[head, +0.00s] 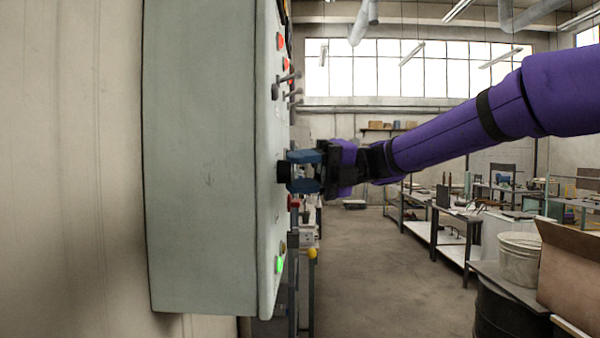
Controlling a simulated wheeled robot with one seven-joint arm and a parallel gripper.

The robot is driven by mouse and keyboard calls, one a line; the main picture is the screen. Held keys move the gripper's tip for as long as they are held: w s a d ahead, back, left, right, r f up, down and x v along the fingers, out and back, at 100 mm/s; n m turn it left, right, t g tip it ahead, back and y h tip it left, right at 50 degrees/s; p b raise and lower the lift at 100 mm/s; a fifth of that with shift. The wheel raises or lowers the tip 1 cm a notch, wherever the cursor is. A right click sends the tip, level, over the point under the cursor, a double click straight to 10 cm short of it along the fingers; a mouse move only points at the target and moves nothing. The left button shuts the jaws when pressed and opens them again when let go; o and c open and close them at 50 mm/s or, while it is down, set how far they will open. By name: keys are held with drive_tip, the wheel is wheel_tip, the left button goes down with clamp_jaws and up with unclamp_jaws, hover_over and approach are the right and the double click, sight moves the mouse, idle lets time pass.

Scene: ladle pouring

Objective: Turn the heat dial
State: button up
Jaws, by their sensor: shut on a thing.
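The grey control cabinet (200,150) stands at the left in the head view, and I see its front panel almost edge-on. A black dial (282,171) sticks out from the panel at mid height. My gripper (290,171), with blue fingers, reaches in from the right along my purple arm and is shut on the dial. The fingers cover much of the dial, so its marks and turned position cannot be seen.
Levers (288,84) and red lights (281,41) sit above the dial. A green light (280,264) and a red knob (294,202) are below. Workbenches (440,225), a white bucket (520,258) and a cardboard box (570,270) stand right. The middle floor is clear.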

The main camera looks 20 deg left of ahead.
drive_tip(key=o, duration=0.9)
drive_tip(key=v, duration=1)
drive_tip(key=shift+w+d, duration=0.2)
drive_tip(key=shift+d, duration=0.1)
